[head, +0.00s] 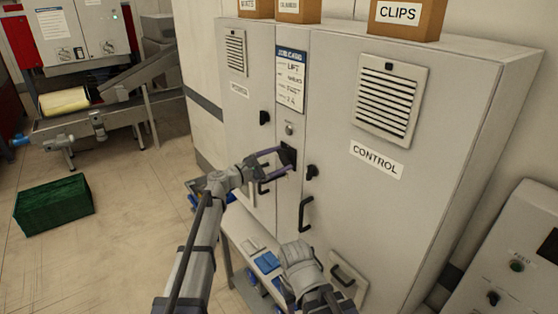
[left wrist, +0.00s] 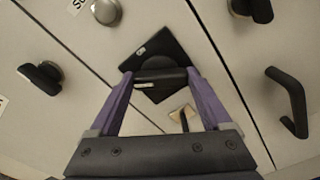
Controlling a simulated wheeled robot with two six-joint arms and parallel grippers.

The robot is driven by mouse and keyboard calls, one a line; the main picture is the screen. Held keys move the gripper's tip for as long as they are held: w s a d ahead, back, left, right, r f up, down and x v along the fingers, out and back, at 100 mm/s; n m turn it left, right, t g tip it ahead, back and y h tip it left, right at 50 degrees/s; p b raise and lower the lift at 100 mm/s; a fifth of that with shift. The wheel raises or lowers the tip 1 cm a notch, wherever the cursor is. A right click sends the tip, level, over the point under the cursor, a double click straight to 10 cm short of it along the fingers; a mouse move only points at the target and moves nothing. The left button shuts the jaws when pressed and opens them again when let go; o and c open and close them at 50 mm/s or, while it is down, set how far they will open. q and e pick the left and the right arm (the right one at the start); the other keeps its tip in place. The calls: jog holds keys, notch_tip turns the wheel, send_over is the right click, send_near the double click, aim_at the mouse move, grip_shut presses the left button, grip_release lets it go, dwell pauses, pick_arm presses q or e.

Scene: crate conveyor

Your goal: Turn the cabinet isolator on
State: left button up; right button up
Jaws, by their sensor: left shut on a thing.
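The cabinet isolator is a black square plate (head: 288,155) with a black turning handle on the grey cabinet's narrow middle panel. In the left wrist view the plate (left wrist: 143,48) looks like a diamond. The isolator's handle (left wrist: 160,82) has a white mark at its left end and lies slanted to the plate's edges. My left gripper (head: 280,161) is at the isolator; its purple fingers (left wrist: 159,80) are shut on the handle, one at each end. My right arm's end (head: 300,262) is low in front of the cabinet; its fingers cannot be made out.
The grey cabinet has a CONTROL door (head: 440,120) with a black handle (head: 305,213) and latch (head: 311,172). A round knob (head: 289,129) sits above the isolator. Boxes (head: 410,16) stand on top. A green crate (head: 53,205) sits on the open floor left.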

pick_arm(q)
jog(key=m, duration=0.5)
jog(key=shift+m, duration=0.3)
jog(key=m, duration=0.5)
jog(key=shift+s+f, duration=0.1)
jog(key=shift+m, duration=0.4)
jog(key=o, duration=1.2)
jog(key=shift+c, duration=0.2)
jog(key=v, duration=0.7)
jog(key=shift+s+a, duration=0.25)
jog(key=shift+a, duration=0.05)
